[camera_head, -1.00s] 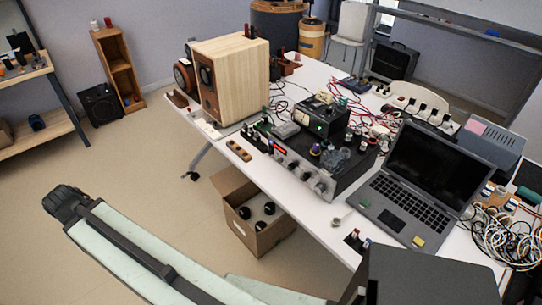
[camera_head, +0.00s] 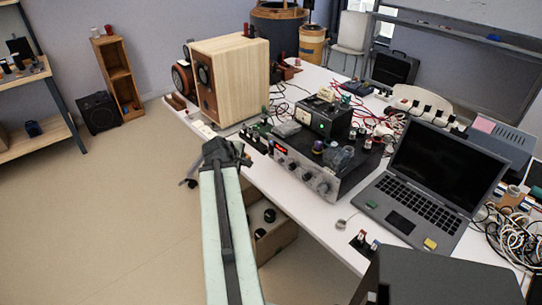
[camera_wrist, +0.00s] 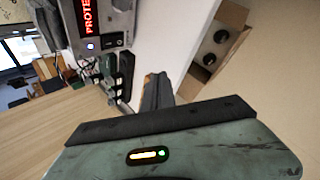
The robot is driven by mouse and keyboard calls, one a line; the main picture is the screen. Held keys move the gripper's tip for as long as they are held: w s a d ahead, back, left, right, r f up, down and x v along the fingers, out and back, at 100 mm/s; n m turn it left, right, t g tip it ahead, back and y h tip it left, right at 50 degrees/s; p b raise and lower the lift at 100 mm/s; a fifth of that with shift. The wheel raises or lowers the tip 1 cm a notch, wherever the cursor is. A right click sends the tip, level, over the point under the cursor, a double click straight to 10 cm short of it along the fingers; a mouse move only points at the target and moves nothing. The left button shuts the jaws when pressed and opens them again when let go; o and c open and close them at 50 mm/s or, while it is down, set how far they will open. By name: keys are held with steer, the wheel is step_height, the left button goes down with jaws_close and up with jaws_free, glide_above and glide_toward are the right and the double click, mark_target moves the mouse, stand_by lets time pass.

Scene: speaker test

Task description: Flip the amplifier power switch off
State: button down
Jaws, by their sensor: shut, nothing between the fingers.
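The amplifier (camera_head: 318,190) sits on the white table, with a silver front panel, knobs and a small red display. In the wrist view its panel (camera_wrist: 118,20) shows sideways at the top, with red letters reading "PROTE". A black rocker switch (camera_wrist: 115,40) is on that panel, beside a small lit bluish-white light (camera_wrist: 90,45). Which way the switch is tipped is too small to tell. My gripper (camera_head: 222,148) is shut and empty at the table's front edge, left of the amplifier. In the wrist view the gripper (camera_wrist: 157,88) points up, below and right of the switch, apart from it.
A wooden speaker (camera_head: 235,80) stands behind my gripper. A meter box (camera_head: 325,118) and small parts rest on the amplifier. A laptop (camera_head: 430,190) is to its right. A cardboard box (camera_head: 280,240) is below the table edge.

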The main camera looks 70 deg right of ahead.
mark_target(271, 150)
steer(key=shift+d, duration=0.1)
steer(key=shift+s+d+f+b, duration=0.2)
steer(key=shift+s+d, duration=0.6)
steer(key=shift+d, duration=0.4)
steer(key=shift+s+d+f+b, duration=0.2)
steer(key=shift+s+d, duration=0.6)
steer(key=shift+d, duration=0.35)
steer(key=shift+s+d+f+b, duration=0.2)
steer(key=shift+s+d, duration=0.6)
steer(key=shift+d, duration=0.4)
steer(key=shift+s+d, duration=0.15)
steer(key=shift+d, duration=0.2)
steer(key=shift+s+d, duration=0.15)
steer(key=shift+d, duration=0.15)
steer(key=shift+a, duration=0.1)
steer(key=shift+w+a, duration=0.4)
steer(key=shift+a, duration=0.15)
